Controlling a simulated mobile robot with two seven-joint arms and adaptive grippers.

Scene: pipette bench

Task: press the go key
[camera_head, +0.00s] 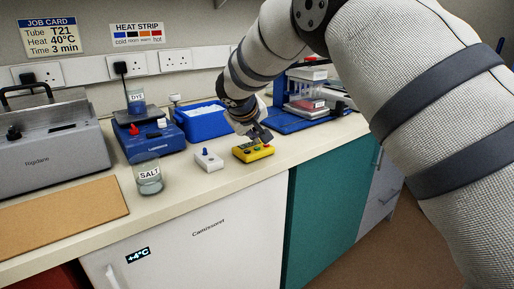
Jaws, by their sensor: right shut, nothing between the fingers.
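A yellow control box (251,152) with dark and coloured keys on top sits near the front edge of the bench, right of centre. Which key is the go key is too small to read. My right gripper (262,137) is shut and empty, pointing down at the box. Its fingertips are at or just above the box's top and hide part of the keys; I cannot tell if they touch. My left gripper is not in view.
A small white box with a blue knob (208,160) and a SALT jar (149,178) stand left of the yellow box. Behind are a blue device (150,143), a blue tray (199,123) and a blue-based rack (290,119). Bare bench lies in front.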

